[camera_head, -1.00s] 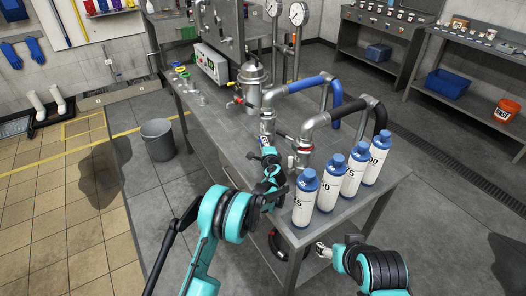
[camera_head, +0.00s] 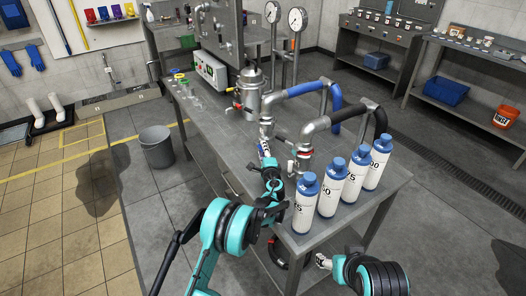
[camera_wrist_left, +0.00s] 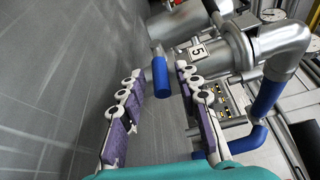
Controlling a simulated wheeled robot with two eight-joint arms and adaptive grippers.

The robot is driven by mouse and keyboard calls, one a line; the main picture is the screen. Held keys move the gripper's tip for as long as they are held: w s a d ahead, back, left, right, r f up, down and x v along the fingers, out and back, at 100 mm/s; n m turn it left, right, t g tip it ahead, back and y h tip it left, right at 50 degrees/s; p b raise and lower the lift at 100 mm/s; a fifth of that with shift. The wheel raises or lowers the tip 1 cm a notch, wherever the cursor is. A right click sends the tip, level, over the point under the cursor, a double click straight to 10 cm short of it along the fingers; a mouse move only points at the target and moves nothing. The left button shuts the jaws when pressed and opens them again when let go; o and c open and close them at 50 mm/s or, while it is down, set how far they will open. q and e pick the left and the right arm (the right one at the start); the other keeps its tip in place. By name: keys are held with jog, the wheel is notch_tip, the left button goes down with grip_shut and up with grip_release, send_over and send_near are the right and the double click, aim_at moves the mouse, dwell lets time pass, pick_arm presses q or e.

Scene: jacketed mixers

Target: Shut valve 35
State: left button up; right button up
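A valve with a blue lever handle (camera_wrist_left: 160,76) shows in the left wrist view. The silver pipe beside it carries a white tag (camera_wrist_left: 198,51) on which I read a 5; any other digit is not clear. My left gripper (camera_wrist_left: 158,80) is open, its purple-padded fingers on either side of the handle; contact cannot be told. In the head view my left gripper (camera_head: 265,150) is at the foot of the silver pipe (camera_head: 267,127) below the blue hose, and the blue handle is hard to make out there. My right gripper (camera_head: 323,262) is low by the table's front edge, its fingers too small to judge.
Several white bottles with blue caps (camera_head: 305,207) stand on the table (camera_head: 215,130) just right of my left gripper. A second pipe (camera_head: 305,150) with a black hose stands close by. A steel vessel (camera_head: 249,92) stands behind. A grey bin (camera_head: 156,147) stands on the floor left.

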pick_arm(q)
jog(key=v, duration=0.7)
jog(key=shift+s, duration=0.25)
dwell(0.4)
jog(key=s+a+r+n+g+y, duration=0.1)
jog(key=s+a+r+n+g, duration=0.4)
jog(key=s+a+r+n, duration=0.75)
jog(key=s+a+f+n+g+h, duration=0.2)
jog(key=s, duration=1.4)
jog(key=s+a+f+n+g+h, duration=0.1)
jog(key=s+a+n+g+h, duration=0.1)
jog(key=s, duration=1.5)
jog(key=shift+a+f+n+g+h, duration=0.3)
jog(key=shift+f+n, duration=0.1)
jog(key=shift+n, duration=0.25)
